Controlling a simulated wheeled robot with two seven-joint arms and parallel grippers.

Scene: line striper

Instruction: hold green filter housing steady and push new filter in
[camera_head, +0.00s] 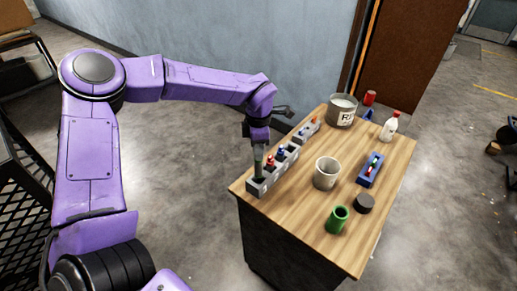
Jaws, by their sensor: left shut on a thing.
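The green filter housing (337,219), an open-topped green cylinder, stands upright near the front edge of the wooden table, with no gripper on it. My left gripper (258,147) points down over the near end of a grey slotted rack (263,185). It is shut on a slim grey-green cylinder (258,168), whose lower end is at the rack's end slot. I cannot tell if this cylinder is the new filter. A dark round cap (364,203) lies right of the housing. My right gripper is not in view.
Red and blue-topped pieces (270,161) stand in the rack. A smaller rack (306,130), a grey cup (326,173), a blue tray (370,170), a labelled can (342,111) and a white bottle (389,126) occupy the table (300,215). Bare wood surrounds the housing.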

